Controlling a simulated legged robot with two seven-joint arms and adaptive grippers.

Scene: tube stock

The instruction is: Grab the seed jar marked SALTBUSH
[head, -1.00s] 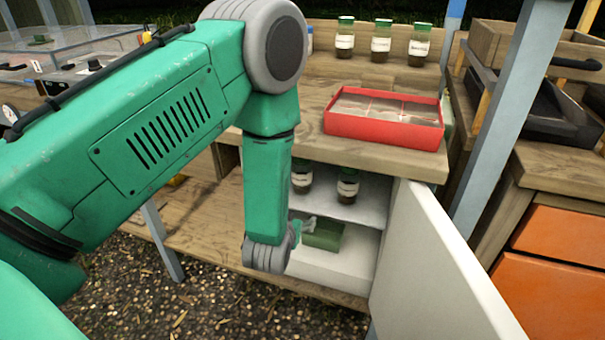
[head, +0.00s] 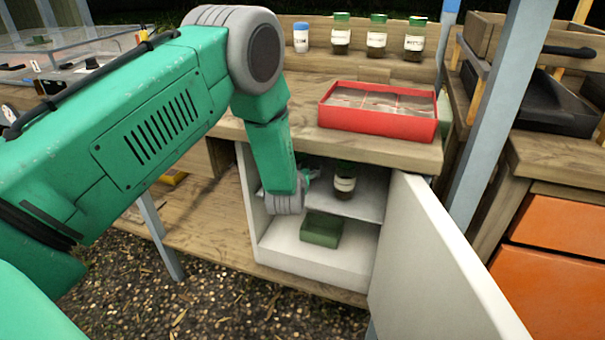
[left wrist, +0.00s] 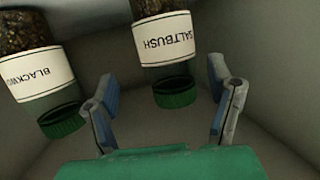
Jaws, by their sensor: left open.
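The SALTBUSH jar (left wrist: 165,38) shows upside down in the left wrist view, with dark seeds, a white label and a green lid (left wrist: 175,92). My left gripper (left wrist: 163,80) is open, with its fingers on either side of the lid and no visible grip on it. In the head view my left gripper (head: 307,178) is inside the open cabinet at shelf height, partly hidden by my arm. A second jar, its label starting BLACKW (left wrist: 42,72), stands beside the first. In the head view one shelf jar (head: 345,184) shows; its label is unreadable there. My right gripper is not in view.
The white cabinet door (head: 425,255) stands open at the right. A green box (head: 321,230) sits below the shelf (head: 362,207). A red tray (head: 378,130) is on the bench above, with several jars (head: 376,38) behind it.

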